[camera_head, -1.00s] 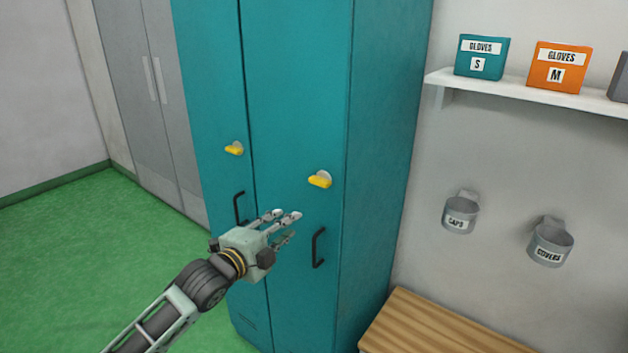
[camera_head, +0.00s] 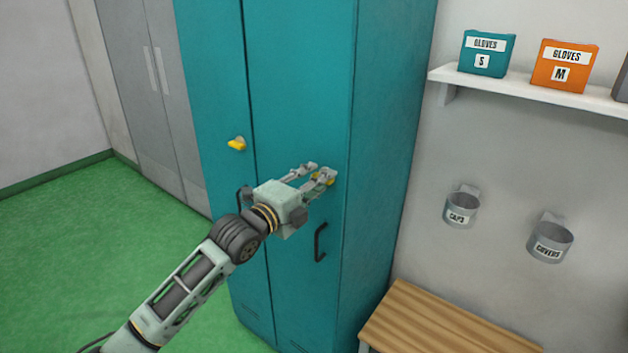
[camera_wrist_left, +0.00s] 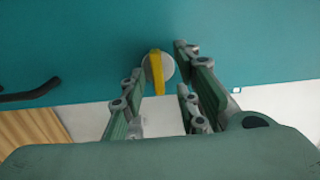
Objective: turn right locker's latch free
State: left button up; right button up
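The right locker (camera_head: 300,120) is a tall teal door, shut, with a yellow latch (camera_head: 324,178) and a black handle (camera_head: 320,242) below it. My left gripper (camera_head: 316,172) is at this latch and partly hides it in the head view. In the left wrist view the yellow latch (camera_wrist_left: 157,72) stands on a pale round base between my open fingers (camera_wrist_left: 163,95). Gaps show on both sides of the latch, so the fingers do not look closed on it. My right gripper is not in view.
The left locker's yellow latch (camera_head: 236,143) is to the left. A wooden bench (camera_head: 440,325) stands at the lower right. A white shelf (camera_head: 530,92) with glove boxes and two wall cups, caps (camera_head: 462,208) and covers (camera_head: 550,240), are on the right wall. Green floor is open at left.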

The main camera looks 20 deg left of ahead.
pick_arm(q)
jog(key=c, duration=0.7)
grip_shut()
